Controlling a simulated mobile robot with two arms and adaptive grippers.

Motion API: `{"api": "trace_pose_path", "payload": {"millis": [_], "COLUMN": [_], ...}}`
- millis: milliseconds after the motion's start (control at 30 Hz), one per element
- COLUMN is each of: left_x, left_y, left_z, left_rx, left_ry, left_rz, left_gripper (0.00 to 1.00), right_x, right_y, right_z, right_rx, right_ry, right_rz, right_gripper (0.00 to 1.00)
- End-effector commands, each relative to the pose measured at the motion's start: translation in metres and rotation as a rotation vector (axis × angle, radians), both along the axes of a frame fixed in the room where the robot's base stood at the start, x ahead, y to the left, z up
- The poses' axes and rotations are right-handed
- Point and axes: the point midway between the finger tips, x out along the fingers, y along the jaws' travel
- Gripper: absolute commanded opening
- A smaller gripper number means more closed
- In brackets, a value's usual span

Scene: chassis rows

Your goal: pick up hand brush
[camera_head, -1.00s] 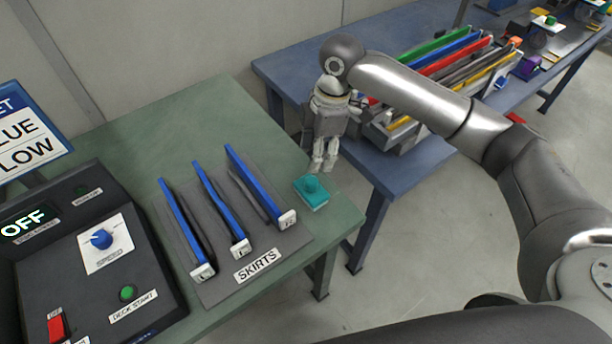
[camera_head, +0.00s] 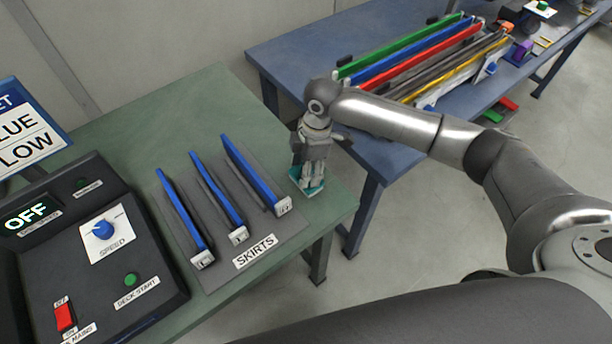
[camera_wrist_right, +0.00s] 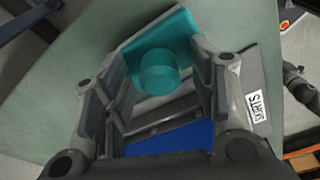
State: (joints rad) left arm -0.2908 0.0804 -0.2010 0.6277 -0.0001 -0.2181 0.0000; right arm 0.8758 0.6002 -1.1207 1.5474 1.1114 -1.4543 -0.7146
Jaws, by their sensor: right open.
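The hand brush is teal with a round knob on a flat rectangular base. In the right wrist view the hand brush (camera_wrist_right: 160,72) lies ahead of and between the open fingers of my right gripper (camera_wrist_right: 162,95). In the head view the hand brush (camera_head: 296,181) sits on the green table's right part, mostly hidden behind my right gripper (camera_head: 309,180), which points down over it. I cannot tell whether the fingers touch it. My left gripper is not in view.
Three blue skirts (camera_head: 250,172) stand on a grey mat left of the brush. A control panel (camera_head: 85,250) is at the left. A blue table (camera_head: 285,62) with coloured strips stands behind. The green table's edge (camera_head: 335,220) is close to the brush.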

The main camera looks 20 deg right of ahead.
Motion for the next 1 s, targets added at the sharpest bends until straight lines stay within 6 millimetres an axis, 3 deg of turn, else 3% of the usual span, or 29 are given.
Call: {"api": "trace_pose_path", "payload": {"millis": [67, 467, 767, 1000], "left_x": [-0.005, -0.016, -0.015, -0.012], "left_y": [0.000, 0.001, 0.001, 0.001], "left_z": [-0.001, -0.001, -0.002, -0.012], "left_rx": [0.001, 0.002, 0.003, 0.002], "left_ry": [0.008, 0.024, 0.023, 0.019], "left_rz": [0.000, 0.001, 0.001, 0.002], "left_gripper": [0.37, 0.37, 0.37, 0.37], "right_x": [0.000, 0.000, 0.001, 0.002], "right_y": [0.000, 0.000, 0.000, 0.001], "right_z": [0.000, 0.001, 0.003, 0.024], "right_rx": [0.000, 0.001, 0.002, 0.003], "right_ry": [0.000, -0.001, -0.002, -0.005], "right_rz": [0.000, 0.000, 0.001, 0.001], "right_gripper": [0.53, 0.02, 0.01, 0.00]}}
